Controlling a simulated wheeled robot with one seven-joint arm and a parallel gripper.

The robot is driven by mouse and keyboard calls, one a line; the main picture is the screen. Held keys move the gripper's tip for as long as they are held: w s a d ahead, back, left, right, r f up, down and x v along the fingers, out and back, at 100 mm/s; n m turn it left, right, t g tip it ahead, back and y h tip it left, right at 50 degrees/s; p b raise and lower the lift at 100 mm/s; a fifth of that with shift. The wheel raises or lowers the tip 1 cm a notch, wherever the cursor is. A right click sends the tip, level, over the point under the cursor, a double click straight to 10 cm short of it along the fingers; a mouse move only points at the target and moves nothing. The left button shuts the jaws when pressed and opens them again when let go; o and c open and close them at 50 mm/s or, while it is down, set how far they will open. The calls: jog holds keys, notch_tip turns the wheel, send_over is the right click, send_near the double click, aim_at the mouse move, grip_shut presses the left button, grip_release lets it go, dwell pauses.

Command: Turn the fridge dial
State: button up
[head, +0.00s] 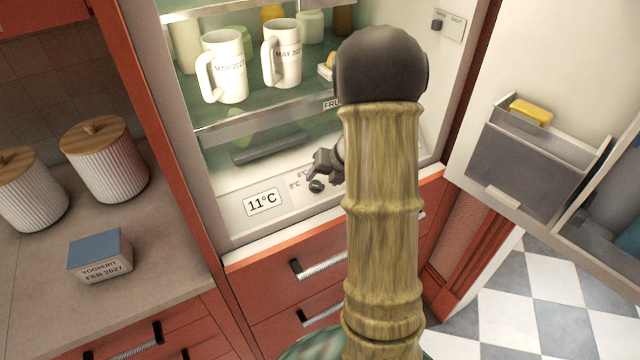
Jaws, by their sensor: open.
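The fridge dial (316,187) is a small dark knob on the white panel at the bottom of the open fridge (232,212). Small marks beside it read 8°C and 6°C. A display (262,202) to its left reads 11°C. My gripper (312,174) is just above the dial in the picture, with its dark fingers angled down towards it. It is open and holds nothing that I can see. I cannot tell whether a finger touches the dial. My arm hides part of the gripper and the panel to the right of the dial.
Two white mugs (224,68) (283,55) stand on the shelf above. The open fridge door (545,50) on the right carries a bin (525,160) with a yellow block (531,112). A yoghurt box (100,256) and ribbed canisters (104,165) stand on the left counter.

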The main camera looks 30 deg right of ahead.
aim_at(318, 183)
jog(key=x, duration=0.3)
jog(key=shift+w+f, duration=0.1)
jog(key=shift+f, duration=0.05)
jog(key=c, duration=1)
